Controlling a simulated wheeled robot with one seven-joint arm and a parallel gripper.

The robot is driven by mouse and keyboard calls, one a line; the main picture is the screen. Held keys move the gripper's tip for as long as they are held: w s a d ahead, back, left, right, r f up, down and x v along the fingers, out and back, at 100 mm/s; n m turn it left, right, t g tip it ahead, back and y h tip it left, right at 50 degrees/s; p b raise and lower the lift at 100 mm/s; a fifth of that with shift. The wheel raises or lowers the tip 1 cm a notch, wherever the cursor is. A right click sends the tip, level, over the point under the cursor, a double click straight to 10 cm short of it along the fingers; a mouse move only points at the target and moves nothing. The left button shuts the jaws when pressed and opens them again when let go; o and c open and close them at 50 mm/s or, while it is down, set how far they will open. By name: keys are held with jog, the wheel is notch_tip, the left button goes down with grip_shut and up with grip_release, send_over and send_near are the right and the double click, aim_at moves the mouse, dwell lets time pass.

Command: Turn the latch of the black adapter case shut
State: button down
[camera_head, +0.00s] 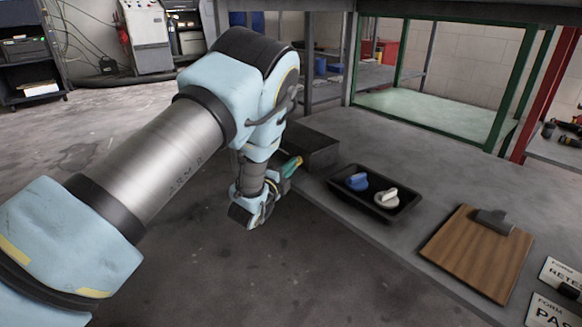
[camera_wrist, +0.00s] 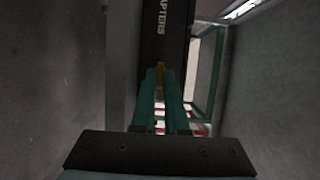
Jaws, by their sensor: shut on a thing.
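The black adapter case (camera_head: 312,143) stands on the grey bench near its front edge, partly hidden behind my arm. In the wrist view the case (camera_wrist: 167,30) shows a dark face with white lettering ending in "APTERS". My gripper (camera_head: 294,164) is at the case's side facing me. In the wrist view the teal fingers of my gripper (camera_wrist: 160,80) are close together, shut on the latch. The fingers hide most of the latch, so I cannot tell its exact angle.
A black tray (camera_head: 396,214) with a blue knob (camera_head: 357,182) and a white knob (camera_head: 387,198) lies right of the case. A wooden clipboard (camera_head: 470,262) and form cards (camera_head: 556,312) lie further right. The floor in front of the bench is clear.

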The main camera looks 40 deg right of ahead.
jog(key=shift+r+p, duration=0.1)
jog(key=shift+p, duration=0.25)
jog(key=n+p, duration=0.1)
jog(key=p, duration=0.1)
jog(key=n+y+p, duration=0.1)
jog(key=n+p, duration=0.1)
jog(key=shift+r+g, duration=0.3)
jog(key=shift+r, duration=0.05)
jog(key=n+g+p, duration=0.1)
jog(key=n+p, duration=0.1)
jog(key=n+y+p, duration=0.1)
jog(key=n+p, duration=0.1)
jog(key=p, duration=0.1)
jog(key=shift+w+r+n+g+y, duration=0.1)
jog(key=shift+w+n+g+y, duration=0.1)
jog(key=shift+n+g+y, duration=0.15)
jog(key=n+g+p, duration=0.1)
jog(key=p, duration=0.1)
jog(key=n+g+p, duration=0.1)
jog(key=n, duration=0.1)
jog(key=shift+w+n+g+y+p, duration=0.2)
jog(key=shift+n+g+y+p, duration=0.05)
jog(key=shift+y+p, duration=0.1)
jog(key=shift+n+g+p, duration=0.55)
jog(key=shift+n+g, duration=0.35)
jog(key=shift+n, duration=0.2)
jog(key=c, duration=1.2)
grip_release()
